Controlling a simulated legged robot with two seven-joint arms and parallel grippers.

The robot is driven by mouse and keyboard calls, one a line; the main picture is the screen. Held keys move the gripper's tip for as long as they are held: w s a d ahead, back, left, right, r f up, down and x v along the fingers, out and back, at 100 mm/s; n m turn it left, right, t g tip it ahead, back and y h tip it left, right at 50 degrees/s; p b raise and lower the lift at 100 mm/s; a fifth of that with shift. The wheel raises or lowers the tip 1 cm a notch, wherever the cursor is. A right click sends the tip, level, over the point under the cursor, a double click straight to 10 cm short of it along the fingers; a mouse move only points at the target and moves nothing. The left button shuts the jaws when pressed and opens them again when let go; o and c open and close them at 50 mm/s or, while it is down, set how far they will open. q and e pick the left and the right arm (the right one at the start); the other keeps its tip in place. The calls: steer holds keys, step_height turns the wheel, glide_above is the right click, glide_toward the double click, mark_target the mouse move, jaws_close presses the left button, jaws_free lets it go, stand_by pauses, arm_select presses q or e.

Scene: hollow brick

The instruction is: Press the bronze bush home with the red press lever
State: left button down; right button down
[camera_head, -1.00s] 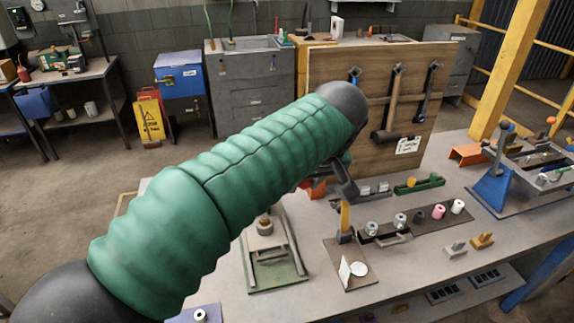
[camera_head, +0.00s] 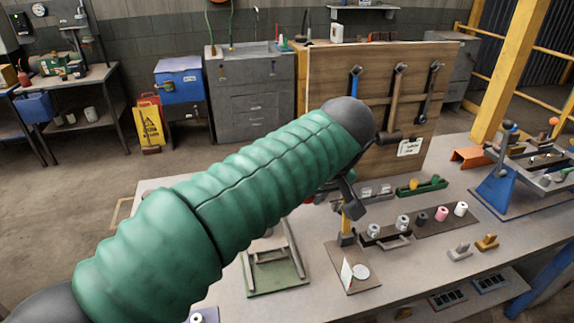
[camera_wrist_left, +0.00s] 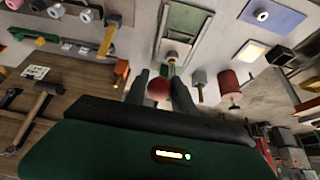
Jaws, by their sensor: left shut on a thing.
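My left gripper (camera_head: 350,205) shows past the end of my green-sleeved arm, low over the bench, mostly hidden in the head view. In the left wrist view its two dark fingers (camera_wrist_left: 160,92) are shut on a round red knob (camera_wrist_left: 158,88), which I take for the press lever's knob. A green-based frame (camera_head: 275,268), apparently the press, stands on the bench below my arm; its upper part is hidden. It also shows in the left wrist view (camera_wrist_left: 188,18). I cannot make out the bronze bush. My right gripper is not in view.
A hammer board (camera_head: 345,90) stands at the back. A dark strip (camera_head: 420,226) with several cylinders lies right of my gripper, with a brown plate (camera_head: 345,285) nearer. A blue stand (camera_head: 497,188) is at the right. Bare bench shows at the front.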

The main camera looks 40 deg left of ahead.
arm_select(q)
steer(key=shift+s+d+f+b, duration=0.2)
steer(key=shift+f+b, duration=0.15)
steer(key=shift+f, duration=0.15)
steer(key=shift+s+d+f+b, duration=0.1)
steer(key=shift+d+f+b, duration=0.1)
steer(key=shift+f+b, duration=0.2)
steer(key=shift+f, duration=0.15)
steer(key=shift+s+d+f+b, duration=0.2)
steer(key=shift+f+b, duration=0.6)
steer(key=shift+f, duration=0.05)
steer(key=shift+s+d+f+b, duration=0.15)
steer(key=shift+d+f+b, duration=0.1)
steer(key=shift+f+b, duration=0.6)
steer(key=shift+s+d+f+b, duration=0.2)
steer(key=shift+f+b, duration=0.5)
steer(key=shift+f, duration=0.3)
steer(key=f+b, duration=0.4)
steer(key=f, duration=0.1)
steer(key=shift+s+d+f+b, duration=0.2)
steer(key=shift+b, duration=0.15)
